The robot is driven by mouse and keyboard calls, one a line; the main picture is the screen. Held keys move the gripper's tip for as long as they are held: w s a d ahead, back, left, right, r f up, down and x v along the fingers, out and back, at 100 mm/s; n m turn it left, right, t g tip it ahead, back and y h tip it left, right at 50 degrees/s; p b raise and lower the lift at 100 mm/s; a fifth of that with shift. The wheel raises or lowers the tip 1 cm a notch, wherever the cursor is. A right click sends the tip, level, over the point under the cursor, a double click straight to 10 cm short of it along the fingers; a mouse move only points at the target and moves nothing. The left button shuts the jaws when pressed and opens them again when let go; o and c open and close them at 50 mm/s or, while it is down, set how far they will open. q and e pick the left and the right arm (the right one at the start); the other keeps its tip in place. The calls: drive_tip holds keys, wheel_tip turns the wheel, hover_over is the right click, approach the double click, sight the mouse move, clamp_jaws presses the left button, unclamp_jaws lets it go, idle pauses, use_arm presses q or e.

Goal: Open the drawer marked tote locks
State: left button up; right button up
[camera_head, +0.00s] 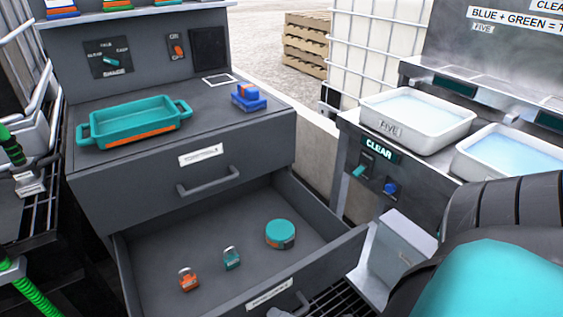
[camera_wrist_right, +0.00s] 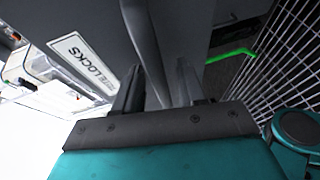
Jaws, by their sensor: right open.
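The lower drawer (camera_head: 240,235) stands pulled out of the grey cabinet, with its inside showing. A label on its front (camera_head: 268,295) is too small to read there. In the right wrist view a drawer label (camera_wrist_right: 80,65) ends in "LOCKS". My right gripper (camera_wrist_right: 160,88) is open, its two fingers on either side of a grey bar handle (camera_wrist_right: 145,40). I cannot tell whether they touch it. In the drawer lie an orange padlock (camera_head: 188,281), a teal padlock (camera_head: 231,259) and a round teal tin (camera_head: 280,234). My left gripper is out of view.
The upper drawer (camera_head: 130,187) is shut, with its own handle (camera_head: 208,183). On the cabinet top are a teal tray (camera_head: 134,123) and a blue block (camera_head: 248,97). White basins (camera_head: 418,113) of liquid stand on the right bench. My right arm fills the lower right.

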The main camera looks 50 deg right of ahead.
drive_tip(key=p+v, duration=0.1)
drive_tip(key=v, duration=1.2)
drive_tip(key=shift+p, duration=0.3)
